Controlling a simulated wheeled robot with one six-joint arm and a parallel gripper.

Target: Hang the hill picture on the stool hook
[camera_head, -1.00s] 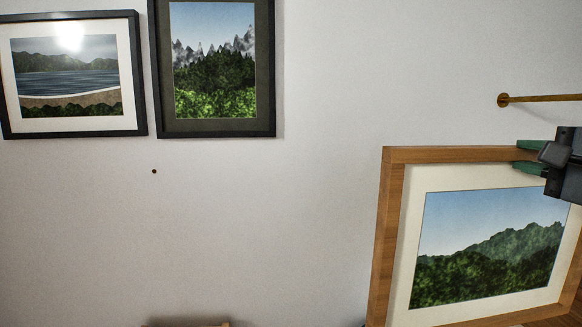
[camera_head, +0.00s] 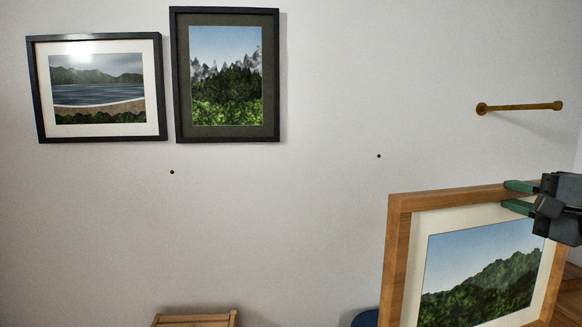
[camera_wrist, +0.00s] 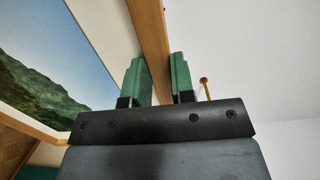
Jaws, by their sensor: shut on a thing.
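The hill picture (camera_head: 399,255), a green hill under blue sky in a wide wooden frame, is in the air at the lower right of the head view. Its lower edge is cut off. My gripper (camera_head: 512,196) is shut on its top bar near the right corner. In the wrist view the wooden bar (camera_wrist: 151,35) runs between the green fingers of my gripper (camera_wrist: 157,78). Two small dark hooks show on the wall, a left one (camera_head: 172,172) and a right one (camera_head: 379,156). The left one is above a slatted wooden top (camera_head: 195,320), perhaps the stool.
A framed lake picture (camera_head: 160,90) and a framed forest picture (camera_head: 226,135) hang at the upper left. A blue thing (camera_head: 366,319) shows at the bottom. The middle wall is clear.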

